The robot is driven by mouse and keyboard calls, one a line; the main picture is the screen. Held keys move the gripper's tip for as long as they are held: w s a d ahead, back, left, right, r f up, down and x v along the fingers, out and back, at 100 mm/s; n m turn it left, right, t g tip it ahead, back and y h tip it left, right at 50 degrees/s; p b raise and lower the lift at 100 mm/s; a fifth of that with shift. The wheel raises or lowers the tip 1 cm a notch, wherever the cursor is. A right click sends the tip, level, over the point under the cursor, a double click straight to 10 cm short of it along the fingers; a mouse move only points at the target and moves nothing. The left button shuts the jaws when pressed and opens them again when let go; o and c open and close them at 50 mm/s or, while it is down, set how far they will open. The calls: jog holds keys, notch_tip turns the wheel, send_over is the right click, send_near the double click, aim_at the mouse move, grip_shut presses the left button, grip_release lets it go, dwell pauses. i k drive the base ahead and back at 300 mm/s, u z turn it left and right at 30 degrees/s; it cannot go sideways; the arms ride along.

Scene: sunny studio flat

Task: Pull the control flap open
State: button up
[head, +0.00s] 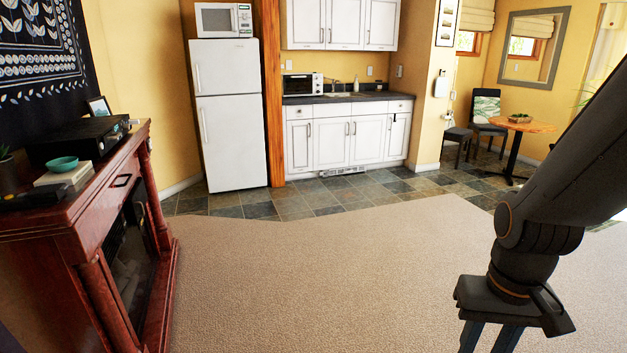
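A dark red wooden fireplace cabinet (55,232) stands at the left in the head view. On its upper front is a flat panel (105,196) with a small dark handle (121,180); this looks like the control flap, and it appears closed. My gripper (490,343) is at the lower right, pointing down over the carpet, far from the cabinet. Its two fingers are apart with carpet showing between them. The fingertips are cut off by the bottom edge, and nothing shows between the visible parts.
A black box (80,140), a teal bowl (62,164) and books stand on the cabinet top. The beige carpet (320,270) between cabinet and gripper is clear. A white fridge (230,140) and kitchen cabinets (333,145) stand behind. A round table (515,125) is at the back right.

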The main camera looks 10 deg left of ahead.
aim_at(135, 205)
jog(key=u, duration=0.7)
jog(key=i, duration=1.7)
jog(key=u, duration=1.05)
jog(key=i, duration=1.35)
jog(key=u, duration=0.45)
